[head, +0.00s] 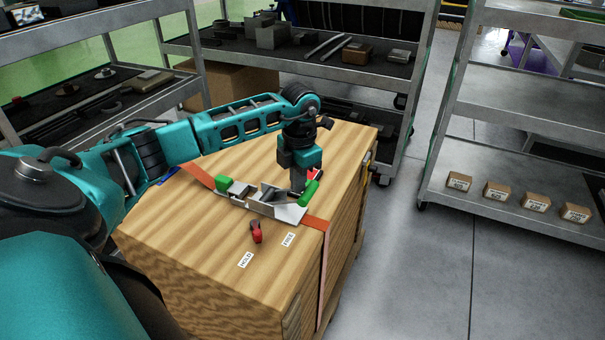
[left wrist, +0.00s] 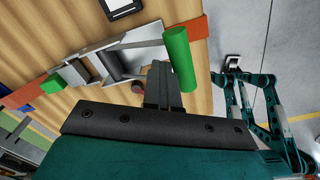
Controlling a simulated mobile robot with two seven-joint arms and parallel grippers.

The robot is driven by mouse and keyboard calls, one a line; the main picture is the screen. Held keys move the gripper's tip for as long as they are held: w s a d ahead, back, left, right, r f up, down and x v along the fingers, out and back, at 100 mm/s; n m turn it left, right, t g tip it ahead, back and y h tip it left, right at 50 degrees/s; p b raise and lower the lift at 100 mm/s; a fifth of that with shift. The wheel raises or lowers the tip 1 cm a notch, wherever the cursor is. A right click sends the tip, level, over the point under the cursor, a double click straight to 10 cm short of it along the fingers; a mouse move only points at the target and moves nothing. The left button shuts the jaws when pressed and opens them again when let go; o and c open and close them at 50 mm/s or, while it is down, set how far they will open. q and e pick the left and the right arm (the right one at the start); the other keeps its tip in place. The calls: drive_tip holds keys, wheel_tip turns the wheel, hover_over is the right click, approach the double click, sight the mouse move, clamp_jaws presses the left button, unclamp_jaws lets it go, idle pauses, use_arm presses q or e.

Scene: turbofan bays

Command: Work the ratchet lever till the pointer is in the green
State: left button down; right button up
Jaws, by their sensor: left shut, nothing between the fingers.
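The ratchet (head: 268,200) sits on the orange strap over a wooden crate. Its lever ends in a green grip (head: 309,192), at the right end of the ratchet; the grip also shows in the left wrist view (left wrist: 180,60). My left gripper (head: 298,188) points down, shut and empty, beside the green grip; in the left wrist view its fingers (left wrist: 160,85) are close to the grip's left side. I cannot tell if they touch. A red-knobbed small lever (head: 256,235) stands near the HOLD label (head: 246,260) and FREE label (head: 289,240). The pointer and its green band cannot be made out. My right gripper is out of view.
A green block (head: 222,183) is at the ratchet's left end. Shelving with metal parts (head: 330,60) stands behind, and a rack with several small boxes (head: 496,190) at right. The floor between is clear.

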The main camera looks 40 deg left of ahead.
use_arm(q)
drive_tip(key=shift+h, duration=0.3)
drive_tip(key=r+p, duration=0.1)
drive_tip(key=r, duration=0.2)
drive_tip(key=w+d+r+p, duration=0.1)
drive_tip(key=shift+r+p, duration=0.35)
drive_tip(key=shift+s+d+r+p, duration=0.15)
drive_tip(key=shift+d+r+p, duration=0.2)
drive_tip(key=shift+d+r, duration=0.35)
drive_tip(key=shift+a+f, duration=0.1)
drive_tip(key=shift+a, duration=0.15)
drive_tip(key=shift+a+f, duration=0.15)
drive_tip(key=shift+a, duration=0.05)
drive_tip(key=shift+s, duration=0.1)
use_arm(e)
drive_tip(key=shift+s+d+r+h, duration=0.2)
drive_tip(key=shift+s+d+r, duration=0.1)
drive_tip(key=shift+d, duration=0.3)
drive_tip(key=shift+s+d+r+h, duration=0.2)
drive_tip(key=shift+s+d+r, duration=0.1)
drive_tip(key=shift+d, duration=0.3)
use_arm(q)
drive_tip(key=shift+a, duration=0.1)
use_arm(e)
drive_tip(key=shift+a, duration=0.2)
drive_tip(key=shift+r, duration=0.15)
